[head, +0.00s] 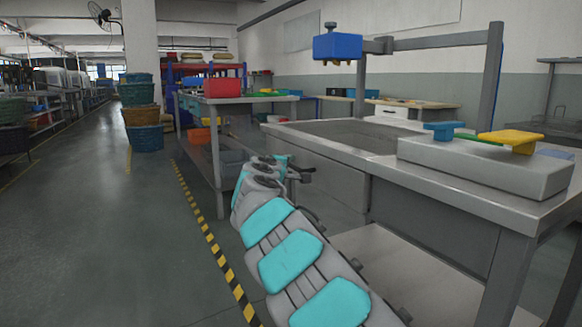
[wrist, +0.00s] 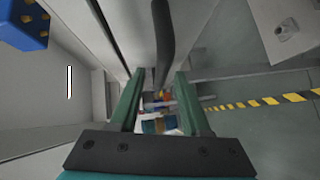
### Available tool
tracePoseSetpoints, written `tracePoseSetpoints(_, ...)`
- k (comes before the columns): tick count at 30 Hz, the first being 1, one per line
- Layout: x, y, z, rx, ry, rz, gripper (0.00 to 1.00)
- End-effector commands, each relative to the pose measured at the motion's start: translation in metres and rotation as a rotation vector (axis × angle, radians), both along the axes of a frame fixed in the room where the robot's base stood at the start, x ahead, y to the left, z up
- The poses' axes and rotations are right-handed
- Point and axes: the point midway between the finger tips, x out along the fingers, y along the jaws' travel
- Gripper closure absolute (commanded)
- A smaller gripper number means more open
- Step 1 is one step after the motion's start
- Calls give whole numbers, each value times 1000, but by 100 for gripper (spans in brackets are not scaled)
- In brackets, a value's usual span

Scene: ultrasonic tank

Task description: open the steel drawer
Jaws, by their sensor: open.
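The steel drawer (head: 325,178) shows as a grey front panel under the left part of the steel table's top. It looks closed. My arm reaches up to its left side, and in the head view the gripper is small and partly hidden by the arm. In the wrist view my gripper (wrist: 159,73) has two green fingers, apart and pointing away from the camera. A dark bar, seemingly the handle (wrist: 163,40), runs from the top edge down to the gap between the fingertips. I cannot tell whether a finger touches it.
The steel table (head: 440,190) holds a sunken basin (head: 360,132) and a grey block (head: 480,165) with blue and yellow pieces. A shelf cart (head: 213,145) stands behind my gripper. The aisle floor (head: 100,220) on the left is clear, with a striped line along it.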

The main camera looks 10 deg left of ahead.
Motion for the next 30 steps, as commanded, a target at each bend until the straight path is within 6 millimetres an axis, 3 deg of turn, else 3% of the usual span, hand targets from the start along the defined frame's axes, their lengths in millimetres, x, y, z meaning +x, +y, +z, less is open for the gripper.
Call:
tracePoseSetpoints(6, 14, -3, -4, -1, 3, -1, 54)
tracePoseSetpoints(19, 17, -4, -3, -1, 1, -3, 54)
tracePoseSetpoints(30, 17, -4, -4, -1, 2, -3, 94)
